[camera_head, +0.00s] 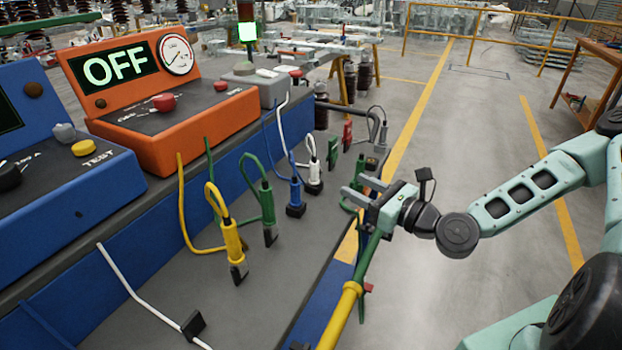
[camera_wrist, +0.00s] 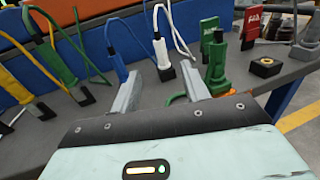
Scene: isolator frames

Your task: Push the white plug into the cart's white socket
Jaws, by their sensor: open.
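The white plug (camera_head: 313,172) stands upright on the grey cart top, with a white cable looping from its top. In the wrist view the white plug (camera_wrist: 161,54) shows beyond and between my fingertips, apart from them. My gripper (camera_head: 353,190) is open and empty to the right of the white plug, near the cart's right edge. In the wrist view my gripper (camera_wrist: 160,76) has both fingers spread. I cannot make out which part is the white socket.
A blue plug (camera_head: 295,192) stands just left of the white one. Green (camera_head: 268,215) and yellow (camera_head: 232,243) plugs stand nearer. Another green plug (camera_wrist: 217,66) is close by my right finger. An orange OFF box (camera_head: 170,125) is behind.

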